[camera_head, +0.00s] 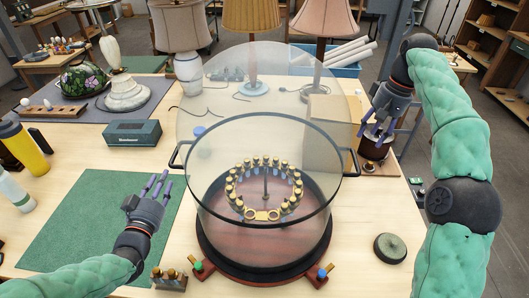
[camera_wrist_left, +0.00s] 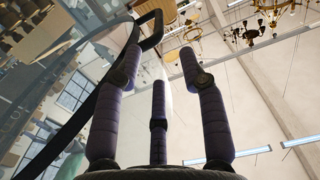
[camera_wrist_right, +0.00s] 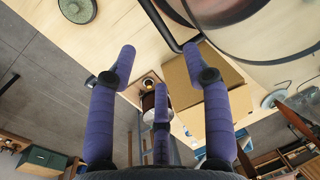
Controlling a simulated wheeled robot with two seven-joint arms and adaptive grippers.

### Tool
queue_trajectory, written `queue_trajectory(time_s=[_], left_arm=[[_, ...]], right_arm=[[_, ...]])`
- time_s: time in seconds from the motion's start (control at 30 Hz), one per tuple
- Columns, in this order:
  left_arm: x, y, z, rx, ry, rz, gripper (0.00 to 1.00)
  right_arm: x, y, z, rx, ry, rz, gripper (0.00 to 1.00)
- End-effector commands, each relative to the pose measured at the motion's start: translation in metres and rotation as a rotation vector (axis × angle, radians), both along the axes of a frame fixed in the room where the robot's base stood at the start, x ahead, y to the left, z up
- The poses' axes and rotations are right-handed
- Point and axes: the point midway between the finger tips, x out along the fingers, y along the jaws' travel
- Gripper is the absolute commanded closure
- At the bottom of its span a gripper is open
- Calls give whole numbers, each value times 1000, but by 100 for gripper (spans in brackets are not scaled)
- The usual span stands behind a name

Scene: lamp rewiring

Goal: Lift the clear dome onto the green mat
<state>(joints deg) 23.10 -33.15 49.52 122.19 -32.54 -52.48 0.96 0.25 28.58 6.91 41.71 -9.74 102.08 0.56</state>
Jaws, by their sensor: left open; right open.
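The clear dome (camera_head: 262,80) stands over a round dark wooden base (camera_head: 265,235) in the middle of the table. It has a dark rim band with a black handle on each side, the left handle (camera_head: 177,156) and the right handle (camera_head: 351,166). The green mat (camera_head: 85,225) lies flat and bare to the left. My left gripper (camera_head: 158,183) is open and empty, below and left of the left handle, which also shows in the left wrist view (camera_wrist_left: 153,28). My right gripper (camera_head: 376,132) is open and empty, above and right of the right handle. Neither visibly touches a handle.
A ring of brass-topped pieces (camera_head: 236,183) stands inside the dome. A yellow bottle (camera_head: 25,150) and dark box (camera_head: 132,132) flank the mat's back. Lamps (camera_head: 250,20) stand behind the dome. A cardboard box (camera_head: 322,130) is behind its right side. A round dark disc (camera_head: 390,248) lies right.

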Motion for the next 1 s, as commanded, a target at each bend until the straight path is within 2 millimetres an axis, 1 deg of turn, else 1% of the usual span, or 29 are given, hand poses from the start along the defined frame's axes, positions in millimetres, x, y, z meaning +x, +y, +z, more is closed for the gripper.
queue_trajectory(time_s=[0.03, 0.07, 0.4, 0.57, 0.67, 1.0], left_arm=[[0, 0, -5, 0, -1, 0, 59], [0, 0, -5, 0, -1, 0, 59], [0, 0, -4, 0, -1, 0, 59], [8, 0, -4, -1, 0, -1, 59], [21, -1, -5, 0, 0, -2, 59], [76, -4, -5, -1, 1, -2, 59]], right_arm=[[0, 0, -4, 0, -2, 0, 50], [0, 0, -5, 0, -2, 0, 50], [0, 0, -4, 0, -1, 0, 50], [0, 1, -12, 0, 0, 0, 50], [-1, 3, -24, 0, 2, 0, 50], [0, 14, -79, 0, 2, 0, 50]])
